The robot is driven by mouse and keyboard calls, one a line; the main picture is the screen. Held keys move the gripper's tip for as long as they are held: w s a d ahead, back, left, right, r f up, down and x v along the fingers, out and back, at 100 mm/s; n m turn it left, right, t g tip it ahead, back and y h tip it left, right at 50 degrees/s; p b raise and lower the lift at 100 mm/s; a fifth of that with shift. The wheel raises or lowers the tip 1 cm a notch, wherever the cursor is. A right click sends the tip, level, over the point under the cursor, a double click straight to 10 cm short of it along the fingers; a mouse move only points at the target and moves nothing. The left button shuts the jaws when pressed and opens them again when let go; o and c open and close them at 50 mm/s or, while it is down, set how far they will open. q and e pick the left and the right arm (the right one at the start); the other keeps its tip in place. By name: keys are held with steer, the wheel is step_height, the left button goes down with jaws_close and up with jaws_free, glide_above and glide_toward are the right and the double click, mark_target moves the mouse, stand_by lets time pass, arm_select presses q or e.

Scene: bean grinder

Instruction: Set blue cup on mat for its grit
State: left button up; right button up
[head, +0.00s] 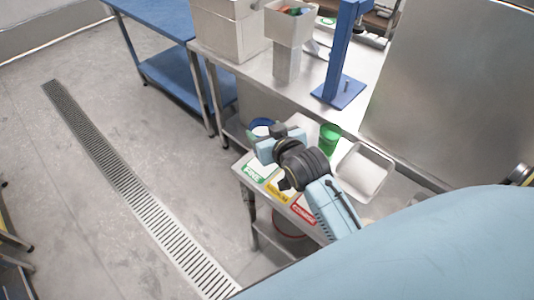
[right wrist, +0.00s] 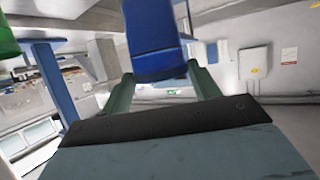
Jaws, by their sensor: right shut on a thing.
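The blue cup (right wrist: 153,40) is between the two fingers of my right gripper (right wrist: 162,85), which is shut on it. In the head view the blue cup (head: 260,124) shows in part beyond my right gripper (head: 264,136), near the far left of the small table. My wrist hides part of it, and I cannot tell whether its base touches anything. Three labelled mats lie along the table's near edge: a green one marked FINE (head: 254,173), a yellow one (head: 280,189) and a red one (head: 304,211). My arm partly covers the yellow and red mats. My left gripper is out of view.
A green cup (head: 329,139) stands right of my right wrist, beside a pale tray (head: 364,171). A blue stand (head: 340,90) and a grey bin (head: 290,25) are on the steel bench behind. Open floor lies left of the table.

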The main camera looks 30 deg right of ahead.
step_height(320, 180, down, 7)
steer(key=shift+r+b, duration=0.15)
steer(key=shift+b, duration=0.5)
steer(key=shift+f, duration=0.2)
steer(key=shift+f, duration=0.15)
steer(key=o, duration=1.2)
steer(key=p+v, duration=0.1)
steer(key=v, duration=1.1)
